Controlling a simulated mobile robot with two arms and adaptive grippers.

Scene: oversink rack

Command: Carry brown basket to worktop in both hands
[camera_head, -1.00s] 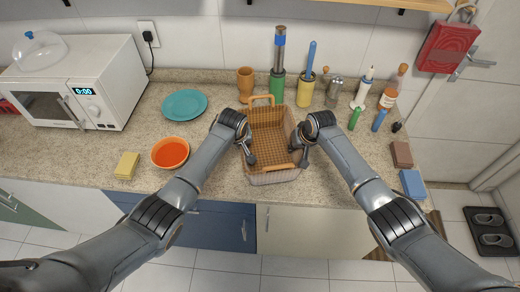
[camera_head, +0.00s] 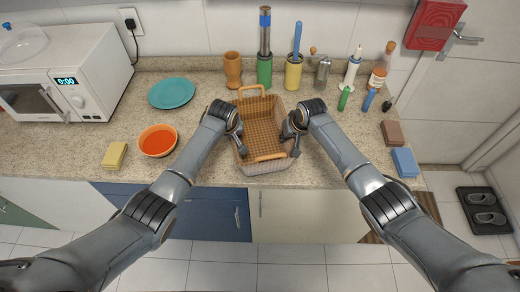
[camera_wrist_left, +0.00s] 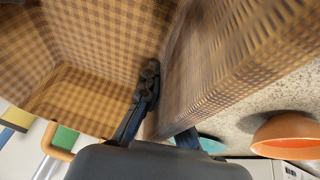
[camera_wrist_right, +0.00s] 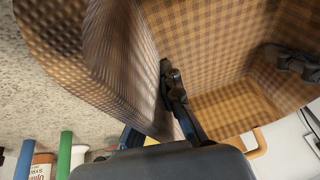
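The brown basket (camera_head: 263,128) is woven in a check pattern, with an orange-brown handle at its far and near ends. It sits upright over the worktop (camera_head: 214,165); I cannot tell whether its base touches the top. My left gripper (camera_head: 244,143) is shut on its left side wall. In the left wrist view one finger (camera_wrist_left: 148,85) lies against the inner face and the other is mostly hidden outside. My right gripper (camera_head: 291,144) is shut on the right side wall in the same way, with its inner finger (camera_wrist_right: 173,85) inside. The basket looks empty apart from the fingers.
An orange bowl (camera_head: 157,140), teal plate (camera_head: 171,92) and yellow sponge (camera_head: 115,154) lie to the left, near the microwave (camera_head: 65,75). A brown cup (camera_head: 233,70), green holder (camera_head: 264,72), yellow holder (camera_head: 293,72) and bottles stand behind. Brown and blue blocks (camera_head: 404,161) lie right.

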